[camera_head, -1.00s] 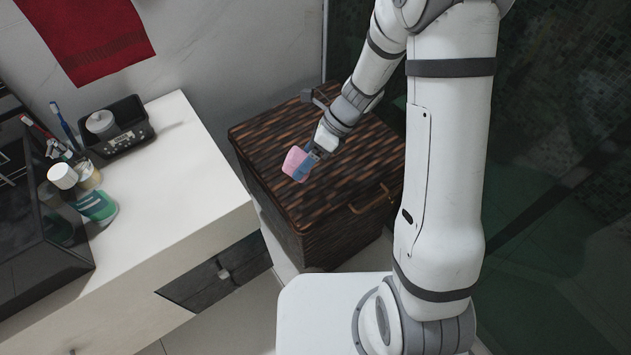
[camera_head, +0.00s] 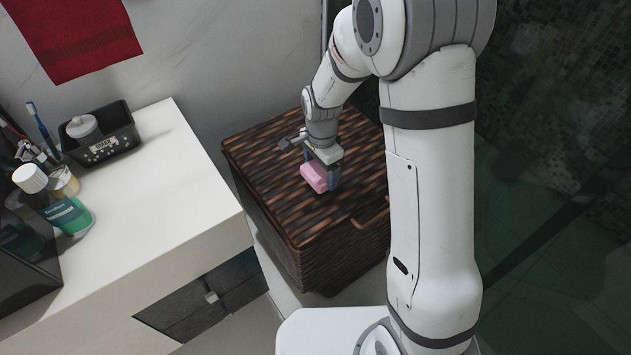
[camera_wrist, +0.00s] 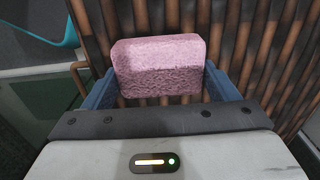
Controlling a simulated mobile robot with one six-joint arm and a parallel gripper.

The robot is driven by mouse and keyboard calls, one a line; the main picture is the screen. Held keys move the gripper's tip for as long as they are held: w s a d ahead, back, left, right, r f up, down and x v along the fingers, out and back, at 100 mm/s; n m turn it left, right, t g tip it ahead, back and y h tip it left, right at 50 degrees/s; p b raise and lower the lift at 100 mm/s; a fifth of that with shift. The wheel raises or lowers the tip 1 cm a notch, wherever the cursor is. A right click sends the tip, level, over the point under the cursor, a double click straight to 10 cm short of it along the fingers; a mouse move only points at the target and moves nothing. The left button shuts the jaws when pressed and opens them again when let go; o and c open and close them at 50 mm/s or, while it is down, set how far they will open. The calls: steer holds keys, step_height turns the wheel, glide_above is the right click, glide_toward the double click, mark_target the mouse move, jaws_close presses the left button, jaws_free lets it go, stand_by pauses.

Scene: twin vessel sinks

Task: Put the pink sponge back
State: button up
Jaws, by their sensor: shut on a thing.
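The pink sponge (camera_head: 314,177) is a small block held between the fingers of my gripper (camera_head: 322,178). In the wrist view the sponge (camera_wrist: 158,66) spans the space between the two blue-grey fingers, and my gripper (camera_wrist: 160,90) is shut on it. The sponge is over the lid of the brown woven hamper (camera_head: 262,170). The slatted hamper lid (camera_wrist: 233,50) fills most of the wrist view behind it. I cannot tell whether the sponge touches the lid.
A white counter (camera_head: 160,190) stands to the left. It carries a black tray (camera_head: 112,142) with a white lidded jar, a green bottle (camera_head: 66,212) and toothbrushes (camera_head: 40,130). A red towel (camera_head: 80,40) hangs on the wall. Dark glass stands to the right.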

mark_target(320, 179)
step_height(320, 179, down, 4)
steer(key=shift+f+b, duration=0.1)
steer(key=shift+b, duration=0.25)
steer(key=o, duration=0.9)
step_height(320, 179, up, 12)
steer(key=shift+r+p, duration=0.1)
steer(key=shift+p, duration=0.9)
